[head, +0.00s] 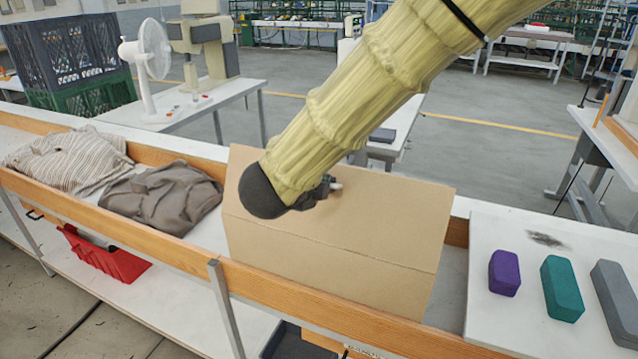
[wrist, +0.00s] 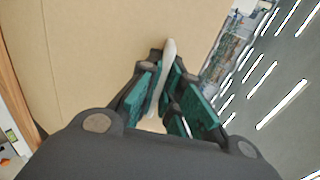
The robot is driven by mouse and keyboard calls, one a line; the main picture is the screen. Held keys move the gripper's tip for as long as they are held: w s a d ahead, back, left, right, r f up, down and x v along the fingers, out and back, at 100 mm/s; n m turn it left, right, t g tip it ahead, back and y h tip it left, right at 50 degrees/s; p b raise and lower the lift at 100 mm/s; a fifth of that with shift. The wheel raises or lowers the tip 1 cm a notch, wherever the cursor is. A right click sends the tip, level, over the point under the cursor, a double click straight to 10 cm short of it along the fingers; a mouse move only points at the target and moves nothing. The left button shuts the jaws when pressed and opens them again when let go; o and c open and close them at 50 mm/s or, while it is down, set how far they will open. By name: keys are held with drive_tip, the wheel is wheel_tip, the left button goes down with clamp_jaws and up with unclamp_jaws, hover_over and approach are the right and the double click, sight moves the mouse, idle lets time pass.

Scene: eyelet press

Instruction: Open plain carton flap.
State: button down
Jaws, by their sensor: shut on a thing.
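The plain brown carton (head: 395,225) sits in the long trough behind a wooden rail. Its top looks flat and closed, with no flap visibly raised. My gripper (head: 325,187) is over the carton's top, largely hidden behind my sleeved arm. In the wrist view, my gripper (wrist: 165,70) has its green-padded fingers closed around a slim pale piece with a rounded tip (wrist: 169,48). The carton's brown surface (wrist: 95,50) fills the left of the wrist view. I cannot tell whether the pale piece touches it.
Striped cloth (head: 70,160) and grey-brown cloth (head: 165,192) lie in the trough left of the carton. Purple (head: 504,272), teal (head: 562,288) and grey (head: 615,300) blocks stand on a white surface at right. A white fan (head: 148,60) stands behind.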

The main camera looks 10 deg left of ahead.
drive_tip(key=shift+r, duration=0.15)
drive_tip(key=c, duration=1.6)
unclamp_jaws()
drive_tip(key=shift+s+d, duration=0.1)
drive_tip(key=v, duration=1.2)
